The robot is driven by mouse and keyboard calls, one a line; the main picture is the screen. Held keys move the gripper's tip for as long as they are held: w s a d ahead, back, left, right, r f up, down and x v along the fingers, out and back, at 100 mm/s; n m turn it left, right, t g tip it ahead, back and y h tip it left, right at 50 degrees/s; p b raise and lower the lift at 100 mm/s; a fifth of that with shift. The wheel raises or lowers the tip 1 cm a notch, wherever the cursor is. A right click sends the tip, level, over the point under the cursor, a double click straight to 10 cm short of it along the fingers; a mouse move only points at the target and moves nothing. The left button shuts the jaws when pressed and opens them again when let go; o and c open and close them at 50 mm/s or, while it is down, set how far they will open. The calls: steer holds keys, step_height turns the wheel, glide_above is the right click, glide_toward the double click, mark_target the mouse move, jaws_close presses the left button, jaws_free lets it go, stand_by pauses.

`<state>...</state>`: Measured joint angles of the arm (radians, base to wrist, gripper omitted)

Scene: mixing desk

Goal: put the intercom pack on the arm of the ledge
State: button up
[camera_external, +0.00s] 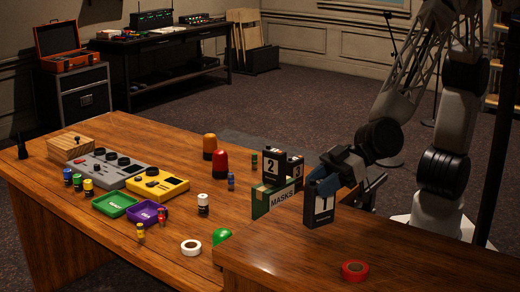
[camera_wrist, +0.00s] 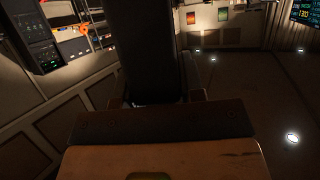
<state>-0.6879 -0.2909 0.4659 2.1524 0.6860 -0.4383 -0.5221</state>
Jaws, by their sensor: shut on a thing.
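My gripper (camera_external: 330,178), with bluish fingers, is shut on a black intercom pack (camera_external: 320,207) with a white label marked 1. The pack is upright at the far edge of the raised wooden ledge (camera_external: 285,262), at the right of the desk. I cannot tell whether its bottom touches the ledge. Two similar black packs, marked 2 (camera_external: 272,166) and 3 (camera_external: 295,170), stand behind and to the left. In the wrist view a tall dark shape (camera_wrist: 150,50) fills the middle, probably the held pack; the fingertips are not clear there.
A red tape roll (camera_external: 355,270) lies on the ledge. A green MASKS box (camera_external: 275,198) stands left of the held pack. A green domed object (camera_external: 221,236), a white tape roll (camera_external: 191,247) and a small bottle (camera_external: 203,205) are on the lower desk. The ledge's middle is clear.

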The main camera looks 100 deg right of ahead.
mark_target(307, 207)
steer(key=shift+f, duration=1.7)
steer(key=shift+f, duration=0.15)
steer(key=o, duration=1.1)
steer(key=shift+s+r, duration=0.1)
steer(key=shift+r, duration=0.1)
steer(key=shift+s+d+r, duration=0.2)
steer(key=shift+s, duration=0.25)
steer(key=v, duration=1)
steer(key=shift+s+d, duration=0.2)
steer(key=shift+s, duration=0.1)
